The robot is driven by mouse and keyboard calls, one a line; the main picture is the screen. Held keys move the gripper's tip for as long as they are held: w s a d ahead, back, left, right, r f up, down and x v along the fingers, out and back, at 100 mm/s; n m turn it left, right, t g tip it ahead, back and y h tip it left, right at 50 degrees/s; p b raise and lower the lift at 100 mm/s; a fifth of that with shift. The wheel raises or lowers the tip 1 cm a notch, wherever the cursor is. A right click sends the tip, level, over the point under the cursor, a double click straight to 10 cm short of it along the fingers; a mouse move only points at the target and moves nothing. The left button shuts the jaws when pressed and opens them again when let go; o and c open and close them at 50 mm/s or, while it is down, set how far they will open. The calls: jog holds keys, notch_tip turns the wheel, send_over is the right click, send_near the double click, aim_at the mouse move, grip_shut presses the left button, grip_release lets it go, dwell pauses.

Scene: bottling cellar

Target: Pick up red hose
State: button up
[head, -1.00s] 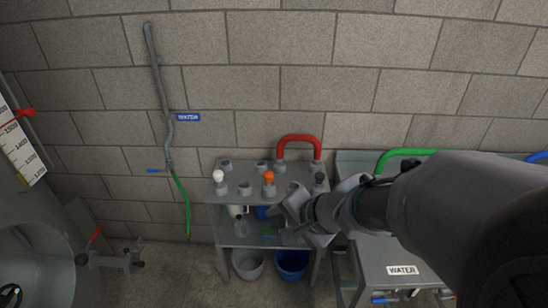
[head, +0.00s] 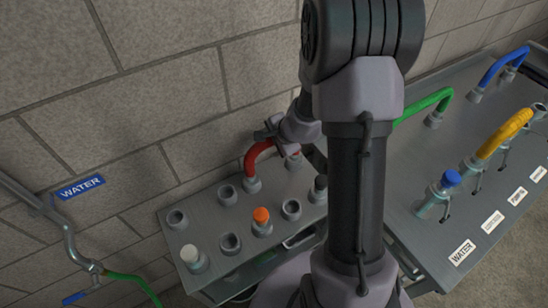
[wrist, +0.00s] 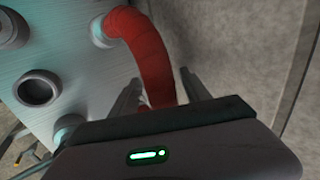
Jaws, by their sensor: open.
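The red hose (head: 256,157) is a short arch with its ends in two sockets at the back edge of the grey rack top (head: 205,215). My gripper (head: 270,132) is at the top of the arch in the head view and partly covers it. In the wrist view the red hose (wrist: 146,50) runs down between the two fingers of my gripper (wrist: 160,78). The fingers are open, one on each side of the hose. The hose's lower part is hidden behind the gripper body. I cannot tell whether a finger touches it.
The block wall (head: 170,100) is close behind the rack. Several empty sockets, an orange stopper (head: 261,215) and a white stopper (head: 190,254) stand on the rack. To the right, a bench (head: 440,215) carries green (head: 425,106), yellow (head: 503,134) and blue (head: 502,66) hoses.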

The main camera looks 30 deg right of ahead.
jog(key=shift+w+a+f, duration=0.1)
jog(key=shift+w+f, duration=0.1)
jog(key=shift+f, duration=0.05)
jog(key=shift+w, duration=0.1)
grip_shut()
